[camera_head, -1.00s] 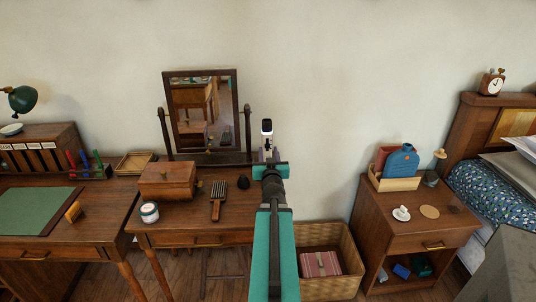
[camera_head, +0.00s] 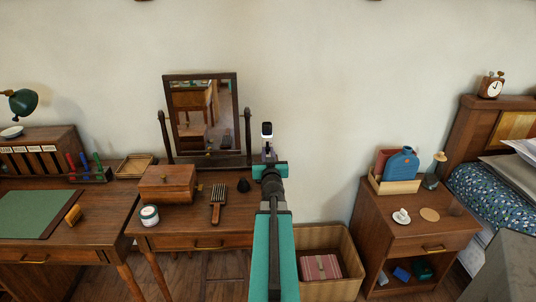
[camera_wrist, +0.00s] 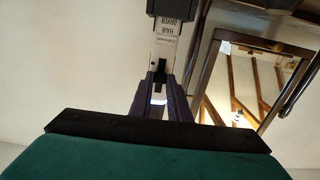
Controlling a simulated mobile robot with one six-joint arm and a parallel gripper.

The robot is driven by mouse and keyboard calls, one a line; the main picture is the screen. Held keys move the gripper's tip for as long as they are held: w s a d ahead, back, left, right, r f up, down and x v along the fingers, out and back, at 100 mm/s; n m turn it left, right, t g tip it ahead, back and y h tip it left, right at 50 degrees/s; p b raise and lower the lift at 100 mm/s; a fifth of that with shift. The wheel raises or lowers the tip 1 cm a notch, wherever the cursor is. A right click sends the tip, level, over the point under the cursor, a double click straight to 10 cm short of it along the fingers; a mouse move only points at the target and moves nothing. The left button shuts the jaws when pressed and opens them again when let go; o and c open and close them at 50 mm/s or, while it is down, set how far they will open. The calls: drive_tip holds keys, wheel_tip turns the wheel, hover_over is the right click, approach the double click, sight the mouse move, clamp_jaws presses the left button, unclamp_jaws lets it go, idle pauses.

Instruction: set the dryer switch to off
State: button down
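The hair dryer unit (camera_head: 267,130) is a small white and black fitting on the wall, right of the mirror. In the head view my gripper (camera_head: 269,152) is just below the unit. The switch position is not readable.
The tilting mirror (camera_head: 205,115) stands close on the left, on the dressing table (camera_head: 175,235). A wooden box (camera_head: 167,183), a brush (camera_head: 218,205) and a jar (camera_head: 149,215) lie on the table. A basket (camera_head: 318,235) is below right. The wall to the right is clear.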

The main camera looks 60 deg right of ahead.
drive_tip(key=shift+f+b, duration=0.85)
drive_tip(key=shift+f, duration=0.35)
drive_tip(key=c, duration=1.6)
unclamp_jaws()
drive_tip(key=shift+c, duration=0.2)
drive_tip(key=shift+s+a, duration=0.1)
drive_tip(key=p+v, duration=0.2)
drive_tip(key=shift+s+a+r, duration=0.15)
drive_tip(key=shift+a, duration=0.25)
